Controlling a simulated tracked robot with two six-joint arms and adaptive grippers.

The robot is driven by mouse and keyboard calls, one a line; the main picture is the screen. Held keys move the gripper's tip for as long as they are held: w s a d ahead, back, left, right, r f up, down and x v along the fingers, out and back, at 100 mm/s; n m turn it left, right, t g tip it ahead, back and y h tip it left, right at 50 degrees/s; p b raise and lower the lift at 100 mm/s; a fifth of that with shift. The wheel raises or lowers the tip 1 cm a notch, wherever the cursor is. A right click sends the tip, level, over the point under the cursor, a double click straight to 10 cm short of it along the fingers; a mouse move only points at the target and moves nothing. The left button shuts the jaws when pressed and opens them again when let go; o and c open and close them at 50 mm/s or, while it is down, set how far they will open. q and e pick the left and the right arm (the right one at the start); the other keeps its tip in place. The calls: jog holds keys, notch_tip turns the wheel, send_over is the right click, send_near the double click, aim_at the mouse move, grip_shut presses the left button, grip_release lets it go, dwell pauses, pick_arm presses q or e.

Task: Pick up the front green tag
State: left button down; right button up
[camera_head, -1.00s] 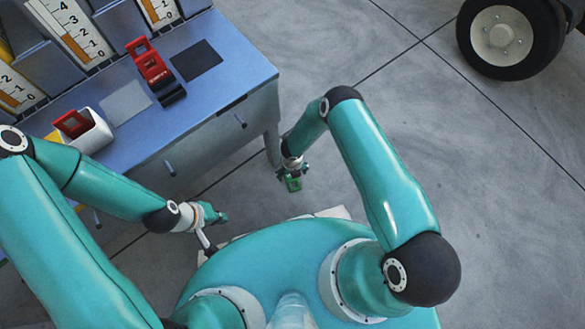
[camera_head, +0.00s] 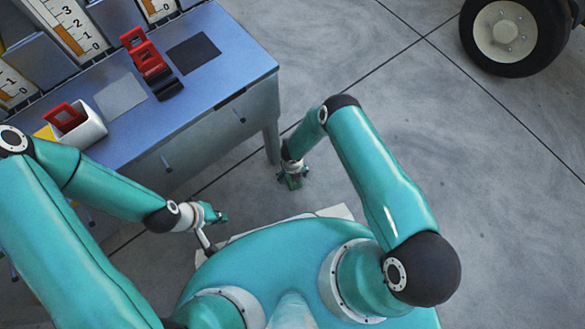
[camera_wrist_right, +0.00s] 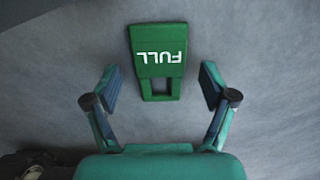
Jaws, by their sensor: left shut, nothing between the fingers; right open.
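A green tag (camera_wrist_right: 158,62) lies on the grey floor in the right wrist view. It has white FULL lettering, upside down in this view, and a rectangular slot at its near end. In the head view it shows only as a bit of green (camera_head: 293,184), mostly hidden by my right gripper (camera_head: 292,176). My right gripper is open in the wrist view (camera_wrist_right: 160,78). Its fingers stand apart on either side of the tag's slotted end, not touching it. My left gripper (camera_head: 215,215) is shut and empty, low at the left near my base.
A blue-grey bench (camera_head: 235,72) stands at the left. On it are a red and black tag-like item (camera_head: 147,60), a white holder (camera_head: 88,133) with a red piece, and dark and light patches. A wheel (camera_head: 510,35) is at top right. The floor between is clear.

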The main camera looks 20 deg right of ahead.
jog(key=shift+f+b, duration=0.2)
jog(key=shift+b, duration=0.1)
jog(key=shift+c, duration=0.3)
jog(key=c, duration=1)
